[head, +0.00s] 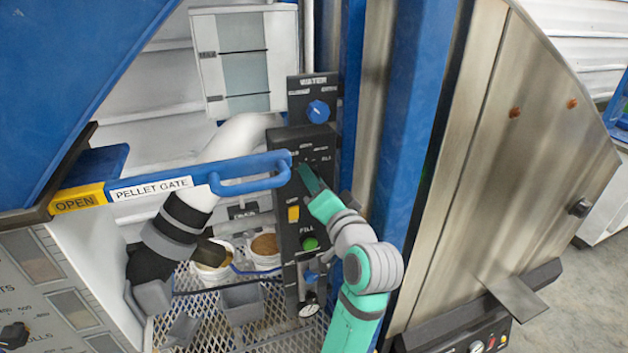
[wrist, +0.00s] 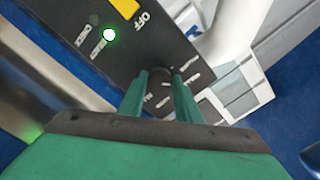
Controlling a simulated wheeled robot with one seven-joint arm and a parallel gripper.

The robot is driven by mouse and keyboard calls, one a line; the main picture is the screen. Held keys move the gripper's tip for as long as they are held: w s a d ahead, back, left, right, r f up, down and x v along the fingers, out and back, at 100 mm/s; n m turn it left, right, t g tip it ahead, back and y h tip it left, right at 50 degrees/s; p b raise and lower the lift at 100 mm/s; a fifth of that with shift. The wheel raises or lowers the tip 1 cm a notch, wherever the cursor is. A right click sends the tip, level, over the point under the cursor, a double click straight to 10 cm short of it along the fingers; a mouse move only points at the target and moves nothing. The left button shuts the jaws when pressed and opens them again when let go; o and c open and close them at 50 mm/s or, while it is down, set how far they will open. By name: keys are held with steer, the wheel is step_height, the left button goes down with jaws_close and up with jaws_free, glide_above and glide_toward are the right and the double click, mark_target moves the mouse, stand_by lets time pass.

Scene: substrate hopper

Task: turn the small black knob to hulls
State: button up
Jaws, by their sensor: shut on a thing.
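The small black knob (wrist: 160,72) is between my fingertips in the wrist view, set in a dark control panel (wrist: 115,65). My gripper (wrist: 160,80) is shut on it. Several small white labels ring the knob; they are too blurred to read, and I cannot tell which one the knob points to. In the head view my green gripper (head: 308,177) reaches the upper middle of the same black panel (head: 320,142) and hides most of the knob.
A blue pellet gate handle (head: 250,184) passes close left of my gripper. A blue post (head: 408,120) stands right.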

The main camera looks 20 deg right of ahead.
steer(key=o, duration=1.1)
steer(key=shift+c, duration=0.2)
steer(key=s, duration=1.1)
steer(key=shift+d, duration=0.25)
steer(key=shift+w, duration=0.1)
